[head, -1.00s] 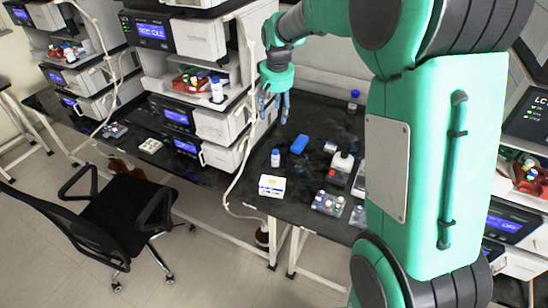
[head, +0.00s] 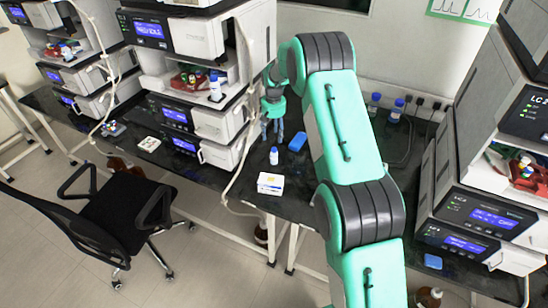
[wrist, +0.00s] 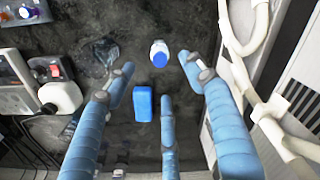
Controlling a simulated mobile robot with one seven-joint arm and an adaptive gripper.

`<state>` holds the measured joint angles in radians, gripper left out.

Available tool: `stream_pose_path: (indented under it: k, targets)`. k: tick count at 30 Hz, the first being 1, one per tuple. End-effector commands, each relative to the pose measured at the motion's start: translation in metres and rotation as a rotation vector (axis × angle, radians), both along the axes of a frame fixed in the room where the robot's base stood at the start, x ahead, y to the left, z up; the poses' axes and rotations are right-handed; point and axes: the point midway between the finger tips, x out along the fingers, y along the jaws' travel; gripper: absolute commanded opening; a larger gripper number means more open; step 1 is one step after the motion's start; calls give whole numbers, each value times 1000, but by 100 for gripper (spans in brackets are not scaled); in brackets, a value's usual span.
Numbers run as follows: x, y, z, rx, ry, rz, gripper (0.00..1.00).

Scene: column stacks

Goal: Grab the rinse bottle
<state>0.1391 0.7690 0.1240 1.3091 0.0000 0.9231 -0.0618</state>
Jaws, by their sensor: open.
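A small white bottle with a blue label (head: 273,156) stands upright on the dark bench, near its front. In the wrist view the white bottle (wrist: 159,53) is seen from above, just beyond my fingers. No readable label shows whether it is the rinse bottle. My gripper (head: 271,132) is open and empty, pointing down over the bench behind the blue-labelled bottle. Its blue fingers are spread in the wrist view.
A blue box (head: 297,141) lies right of my gripper. An instrument stack (head: 208,125) with loose tubing stands close on the left. Two blue-capped bottles (head: 397,110) stand at the back right. A chair (head: 110,215) stands left.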

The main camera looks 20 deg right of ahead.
Motion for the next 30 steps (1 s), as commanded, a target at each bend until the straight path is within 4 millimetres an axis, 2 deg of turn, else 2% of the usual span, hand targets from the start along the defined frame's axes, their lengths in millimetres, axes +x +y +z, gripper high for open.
stream_pose_path:
  k: [1,6,21,26,30]
  targets:
    - [3,-2,-10,0,6,-1,54]
    - [8,-5,-29,2,15,-2,54]
    - [9,-6,-35,2,17,-3,54]
    - [8,-6,-49,2,18,-3,54]
    - [8,-6,-69,3,19,-3,54]
